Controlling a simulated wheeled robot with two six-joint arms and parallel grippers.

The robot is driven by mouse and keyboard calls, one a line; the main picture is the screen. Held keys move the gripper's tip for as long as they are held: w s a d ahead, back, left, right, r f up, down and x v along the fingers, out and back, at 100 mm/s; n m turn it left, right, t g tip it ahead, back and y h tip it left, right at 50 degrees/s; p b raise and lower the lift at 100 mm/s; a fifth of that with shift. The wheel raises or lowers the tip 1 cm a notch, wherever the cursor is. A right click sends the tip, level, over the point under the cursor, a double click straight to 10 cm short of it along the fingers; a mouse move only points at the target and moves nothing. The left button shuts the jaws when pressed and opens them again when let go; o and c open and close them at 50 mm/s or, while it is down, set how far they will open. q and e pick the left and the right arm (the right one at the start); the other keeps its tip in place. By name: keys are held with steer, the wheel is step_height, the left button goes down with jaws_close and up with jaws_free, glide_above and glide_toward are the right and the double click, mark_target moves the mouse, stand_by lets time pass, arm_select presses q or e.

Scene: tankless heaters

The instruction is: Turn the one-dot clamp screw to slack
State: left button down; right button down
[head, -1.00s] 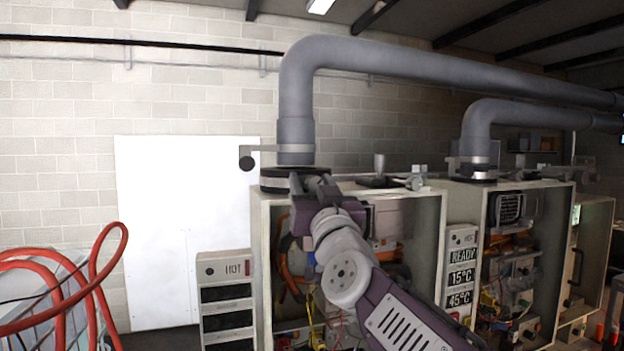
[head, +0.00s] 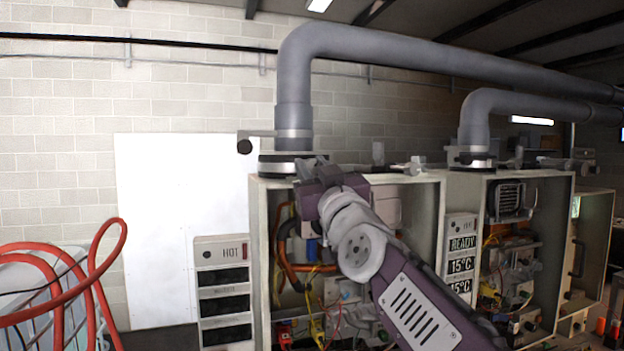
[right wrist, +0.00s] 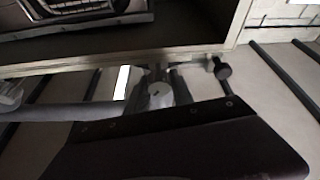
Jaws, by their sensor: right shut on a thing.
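My right gripper (head: 308,166) reaches up to the top of the left heater cabinet (head: 258,240), at the foot of the big grey pipe (head: 294,100). In the right wrist view my fingers (right wrist: 160,88) are shut on a small pale round piece with a dark mark (right wrist: 160,96), which seems to be the clamp screw. I cannot count its dots surely. The gripper covers the screw in the head view. A pale clamp band (head: 293,140) circles the pipe's foot above a dark collar. My left gripper is not in view.
A lever with a black knob (head: 245,146) sticks out left of the pipe foot; the right wrist view shows a black knob (right wrist: 222,70) beside the fingers. A second open heater (head: 566,230) stands right. Red hose (head: 95,270) hangs at left.

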steer(key=shift+f+n+g+y+b, duration=0.1)
steer(key=shift+n+g+y+b, duration=0.25)
steer(key=shift+n+b, duration=0.65)
steer(key=shift+f+n+g+y+b, duration=0.15)
steer(key=shift+n+y+b, duration=0.4)
steer(key=shift+n+b, duration=0.4)
steer(key=shift+r+n+y, duration=0.2)
steer(key=shift+n+y, duration=0.1)
steer(key=shift+n, duration=0.25)
steer(key=shift+n+g, duration=0.3)
steer(key=shift+n, duration=0.2)
steer(key=shift+r+n+y, duration=0.1)
steer(key=shift+n+y, duration=0.2)
steer(key=shift+n, duration=0.1)
steer(key=c, duration=1.1)
jaws_free()
steer(key=shift+m, duration=0.3)
